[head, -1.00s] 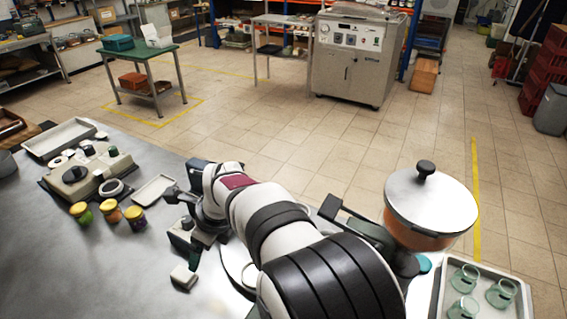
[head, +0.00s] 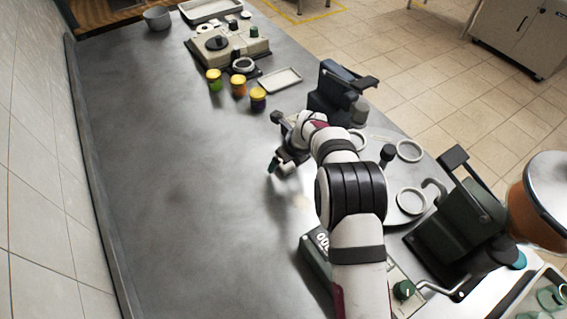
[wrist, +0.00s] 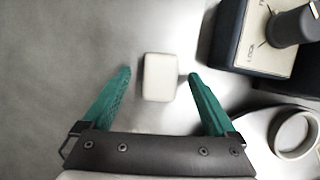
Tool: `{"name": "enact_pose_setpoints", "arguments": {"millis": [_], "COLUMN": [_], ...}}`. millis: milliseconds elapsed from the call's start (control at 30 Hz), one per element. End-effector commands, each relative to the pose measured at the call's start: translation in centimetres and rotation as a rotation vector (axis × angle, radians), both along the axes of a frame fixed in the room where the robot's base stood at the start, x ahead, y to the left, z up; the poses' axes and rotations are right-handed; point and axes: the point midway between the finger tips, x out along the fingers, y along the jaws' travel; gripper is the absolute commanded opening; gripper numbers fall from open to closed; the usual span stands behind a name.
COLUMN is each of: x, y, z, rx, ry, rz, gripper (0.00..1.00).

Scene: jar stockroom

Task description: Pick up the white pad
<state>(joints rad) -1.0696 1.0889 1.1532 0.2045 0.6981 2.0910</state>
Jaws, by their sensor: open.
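The white pad (wrist: 160,77) is a small rounded block lying on the grey metal table. In the wrist view it sits between the tips of my gripper (wrist: 159,76), with clear gaps to the teal finger on each side. The fingers are open and hold nothing. In the head view my gripper (head: 279,163) is low over the middle of the table, partly covered by my own wrist. I cannot make out the pad there.
A dark-sided device with a beige top (wrist: 262,42) stands close to the right finger, with a pale ring (wrist: 295,134) below it. Several yellow-lidded jars (head: 238,87) and a white tray (head: 280,79) are farther back. The table's left side is clear.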

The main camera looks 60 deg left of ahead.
Motion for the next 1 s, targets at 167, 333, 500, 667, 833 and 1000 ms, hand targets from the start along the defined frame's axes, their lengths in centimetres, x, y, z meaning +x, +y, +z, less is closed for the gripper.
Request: {"name": "enact_pose_setpoints", "arguments": {"millis": [167,333,500,667,833,1000], "x": [-0.01,-0.01,0.0,0.01,0.01,0.02], "y": [0.08,0.06,0.05,0.05,0.06,0.09], "z": [-0.17,-0.15,-0.13,-0.12,-0.11,0.38], "rx": [0.0,0.0,0.0,0.0,0.0,0.001], "ry": [0.0,0.0,0.0,0.0,0.0,-0.001], "rz": [0.0,0.0,0.0,0.0,0.0,0.001], "gripper": [0.93,0.69,0.39,0.1,0.03,0.03]}}
